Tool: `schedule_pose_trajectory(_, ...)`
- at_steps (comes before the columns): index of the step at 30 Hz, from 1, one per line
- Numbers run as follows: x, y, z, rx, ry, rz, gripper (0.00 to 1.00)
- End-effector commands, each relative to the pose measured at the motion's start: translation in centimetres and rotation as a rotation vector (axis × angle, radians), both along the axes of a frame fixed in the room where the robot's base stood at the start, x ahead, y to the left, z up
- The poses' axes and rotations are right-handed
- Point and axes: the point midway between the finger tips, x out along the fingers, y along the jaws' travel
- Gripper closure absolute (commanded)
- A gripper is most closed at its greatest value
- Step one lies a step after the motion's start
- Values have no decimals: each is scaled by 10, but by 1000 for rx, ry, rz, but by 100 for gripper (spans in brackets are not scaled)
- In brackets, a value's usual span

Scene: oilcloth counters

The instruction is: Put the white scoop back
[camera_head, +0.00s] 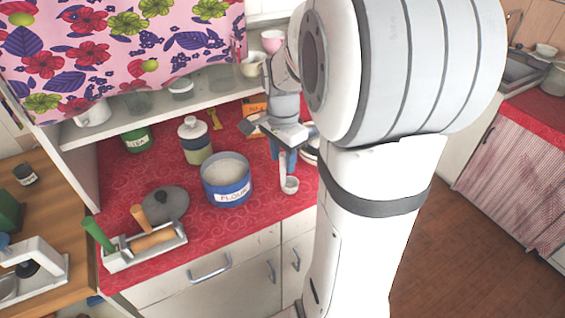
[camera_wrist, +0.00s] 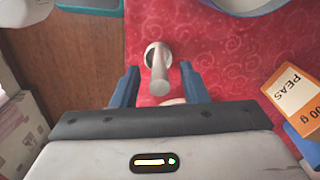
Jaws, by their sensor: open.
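The white scoop (camera_head: 290,185) is on the red counter near its right end, to the right of the blue flour canister (camera_head: 228,190). In the wrist view the scoop's round bowl (camera_wrist: 153,52) is on the cloth and its handle (camera_wrist: 160,80) rises toward the camera. My gripper (camera_head: 283,160) is above the scoop, pointing down. In the wrist view my gripper (camera_wrist: 158,78) is open, with one blue finger on each side of the handle and a gap visible on both sides. The flour canister is uncovered and holds pale flour. A grey lid (camera_head: 165,207) lies left of it.
A white-lidded jar (camera_head: 194,140) and a green tea tin (camera_head: 137,139) stand behind. An orange peas box (camera_wrist: 297,92) is close on the gripper's right in the wrist view. A tool caddy (camera_head: 145,248) is at front left. A shelf (camera_head: 170,98) overhangs the back.

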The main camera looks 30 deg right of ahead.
Motion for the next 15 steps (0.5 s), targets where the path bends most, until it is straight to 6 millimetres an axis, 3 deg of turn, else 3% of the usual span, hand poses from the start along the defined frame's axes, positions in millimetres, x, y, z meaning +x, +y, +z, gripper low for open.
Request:
schedule_pose_trajectory(9,1,0,69,-1,-5,1,60)
schedule_pose_trajectory(15,0,1,93,-1,-2,1,60)
